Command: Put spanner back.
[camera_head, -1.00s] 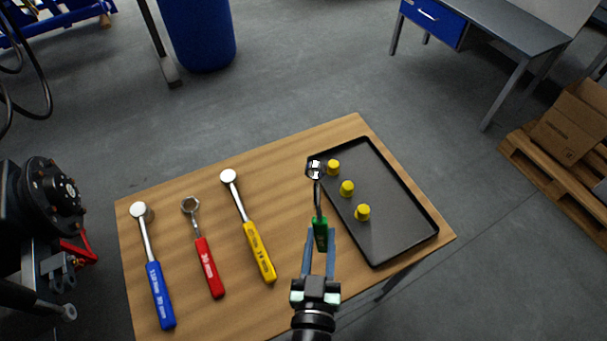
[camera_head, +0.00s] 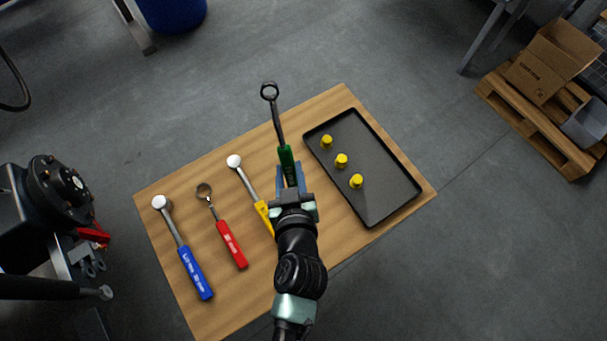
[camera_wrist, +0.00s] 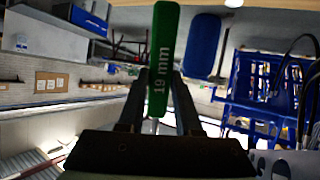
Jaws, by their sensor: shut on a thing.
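A spanner with a green handle (camera_head: 286,160) and a dark ring head is held in my gripper (camera_head: 289,180), which is shut on the handle. In the head view the spanner points away from me, its ring reaching past the table's far edge. In the wrist view the green handle (camera_wrist: 164,55) reads "19 mm" and stands between the two fingers (camera_wrist: 158,105). On the wooden table (camera_head: 270,268) lie a blue-handled tool (camera_head: 194,271), a red-handled spanner (camera_head: 231,243) and a yellow-handled tool (camera_head: 249,187), side by side. My gripper partly hides the yellow handle.
A black tray (camera_head: 392,205) with three yellow caps (camera_head: 341,160) lies at the table's right. Dark machinery (camera_head: 45,215) stands left of the table. A pallet with boxes (camera_head: 530,120) is at the upper right.

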